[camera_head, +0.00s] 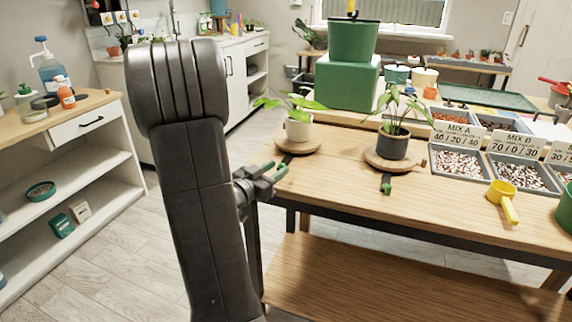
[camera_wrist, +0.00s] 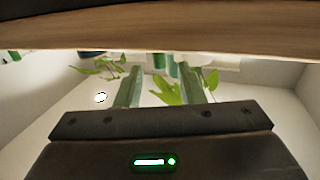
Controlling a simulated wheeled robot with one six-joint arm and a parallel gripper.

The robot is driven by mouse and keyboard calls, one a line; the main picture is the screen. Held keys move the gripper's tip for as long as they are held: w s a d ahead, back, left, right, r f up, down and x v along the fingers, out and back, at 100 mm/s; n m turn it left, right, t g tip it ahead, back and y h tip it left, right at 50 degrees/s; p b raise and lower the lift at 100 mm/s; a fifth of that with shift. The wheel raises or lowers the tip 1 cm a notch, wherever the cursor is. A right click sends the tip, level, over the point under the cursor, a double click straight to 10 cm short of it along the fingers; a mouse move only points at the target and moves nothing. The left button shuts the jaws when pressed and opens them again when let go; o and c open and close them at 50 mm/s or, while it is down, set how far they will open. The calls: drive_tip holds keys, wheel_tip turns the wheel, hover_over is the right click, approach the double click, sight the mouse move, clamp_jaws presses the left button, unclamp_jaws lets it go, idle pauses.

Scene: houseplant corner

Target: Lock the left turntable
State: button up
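The left turntable (camera_head: 312,146) is a round wooden disc near the table's left end, with a cream pot (camera_head: 298,130) and leafy plant on it. A dark lever (camera_head: 287,159) sticks out from under its front edge; its tip is hard to tell from my green fingers. My gripper (camera_head: 275,171) is at the table's left front edge, close to this lever. In the wrist view, which looks upside down, the two green fingers (camera_wrist: 160,88) stand apart, with leaves and green shapes beyond them. I cannot see the lever clearly there.
The right turntable (camera_head: 374,162) bears a dark pot (camera_head: 393,143) and has a green-tipped lever (camera_head: 386,184) pointing forward. The front strip is mostly clear.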

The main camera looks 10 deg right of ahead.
sight(281, 166)
drive_tip(key=x, duration=0.5)
drive_tip(key=shift+w+d, duration=0.15)
clamp_jaws()
drive_tip(key=shift+r, duration=0.1)
